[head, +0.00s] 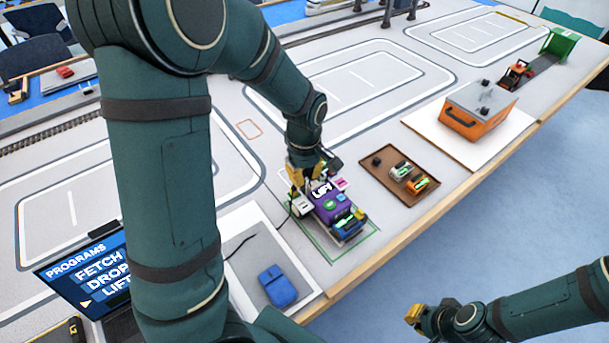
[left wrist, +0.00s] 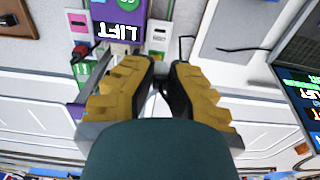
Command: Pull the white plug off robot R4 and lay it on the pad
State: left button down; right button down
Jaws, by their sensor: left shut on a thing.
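A purple robot marked LIFT (head: 328,205) stands inside a green outline; it also shows at the top of the left wrist view (left wrist: 122,10). No R4 label is legible. A white block with a dark slot (head: 301,206) sits at its left side, a pink one (head: 341,184) behind it. My left gripper (head: 306,178) is at the robot's rear left, yellow fingers close together (left wrist: 165,68). It is shut on the white plug, mostly hidden between the fingers; a black cable runs to them. I cannot tell whether the plug is still seated. My right gripper (head: 430,314) is away beyond the table edge.
A brown tray (head: 385,154) with small cars is right of the robot, an orange case (head: 478,112) beyond. A laptop (head: 90,270) stands at left.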

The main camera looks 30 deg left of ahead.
pick_arm(q)
jog(key=shift+a, duration=0.1)
jog(key=s+a, duration=1)
jog(key=a, duration=0.4)
jog(key=shift+s+a+p, duration=0.2)
jog(key=shift+a+p, duration=0.05)
jog(key=shift+p, duration=0.05)
dwell(0.4)
